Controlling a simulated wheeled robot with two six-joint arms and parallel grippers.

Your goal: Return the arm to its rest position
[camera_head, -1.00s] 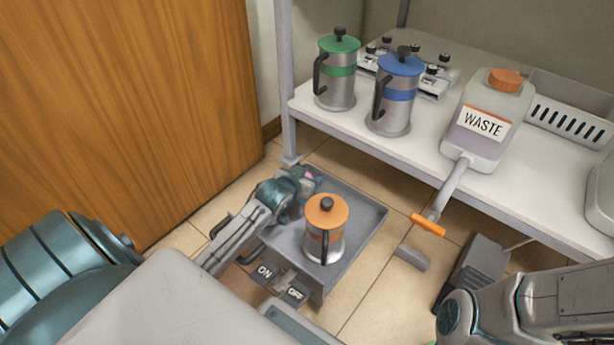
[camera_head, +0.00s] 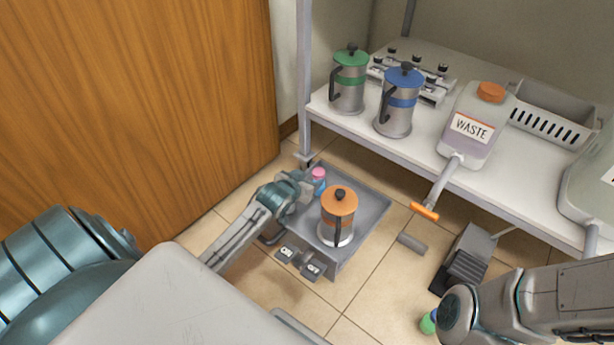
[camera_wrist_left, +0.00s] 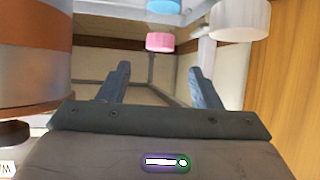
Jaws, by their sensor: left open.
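My left arm reaches in from the left. Its gripper (camera_head: 300,183) is over the back left part of the grey tray-like hot plate (camera_head: 372,207), left of the orange-lidded metal pot (camera_head: 338,215). A small bottle with a pink cap (camera_head: 318,174) stands just beside the gripper. In the left wrist view, the open fingers (camera_wrist_left: 160,88) have nothing between them; the pink cap (camera_wrist_left: 160,42) is beyond them and the orange-banded pot (camera_wrist_left: 33,60) is close on the left.
A shelf (camera_head: 340,122) holds a green pot (camera_head: 348,85), a blue pot (camera_head: 397,105), a waste jug (camera_head: 472,120) and a basket (camera_head: 555,110). A dark pedal (camera_head: 465,258) is on the floor. A wooden door (camera_head: 130,100) is at left.

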